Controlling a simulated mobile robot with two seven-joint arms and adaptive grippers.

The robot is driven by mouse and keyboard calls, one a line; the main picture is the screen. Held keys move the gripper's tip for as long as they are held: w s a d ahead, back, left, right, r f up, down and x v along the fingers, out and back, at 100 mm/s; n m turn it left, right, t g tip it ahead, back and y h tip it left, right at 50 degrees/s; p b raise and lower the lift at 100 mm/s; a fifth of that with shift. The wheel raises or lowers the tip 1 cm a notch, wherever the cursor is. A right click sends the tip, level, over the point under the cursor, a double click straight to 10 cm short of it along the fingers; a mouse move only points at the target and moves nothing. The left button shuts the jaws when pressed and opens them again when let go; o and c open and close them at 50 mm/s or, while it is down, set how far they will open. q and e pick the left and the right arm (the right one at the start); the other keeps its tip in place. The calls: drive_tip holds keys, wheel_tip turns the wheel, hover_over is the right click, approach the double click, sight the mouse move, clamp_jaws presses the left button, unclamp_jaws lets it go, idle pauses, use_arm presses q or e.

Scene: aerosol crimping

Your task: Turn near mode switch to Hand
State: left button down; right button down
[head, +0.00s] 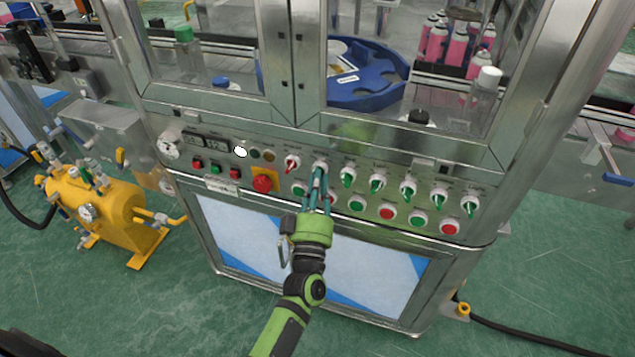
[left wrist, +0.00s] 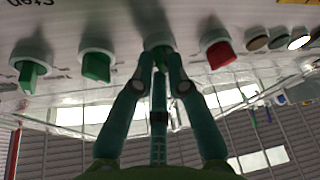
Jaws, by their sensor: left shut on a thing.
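A row of selector switches runs along the sloping steel control panel (head: 270,145). My left gripper (head: 318,182) reaches up to the selector switch (head: 320,166) just right of the red-handled switch (head: 292,163). Its fingers are shut on that switch's knob. In the left wrist view, the fingertips close on the selector switch (left wrist: 158,44), and most of its knob is hidden between them. The red-handled switch (left wrist: 220,53) and a green-handled switch (left wrist: 97,65) sit to either side. The label lettering is too small to read, so the switch's setting cannot be told. My right gripper is not in view.
Lit round push buttons (head: 387,212) sit just below the switches. A red emergency stop (head: 263,183) on a yellow plate is left of my gripper. More green-handled switches (head: 408,190) stand to the right. A yellow tank (head: 100,212) stands on the floor at left.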

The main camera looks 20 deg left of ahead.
use_arm(q)
drive_tip(key=c, duration=1.2)
unclamp_jaws()
drive_tip(key=v, duration=1.2)
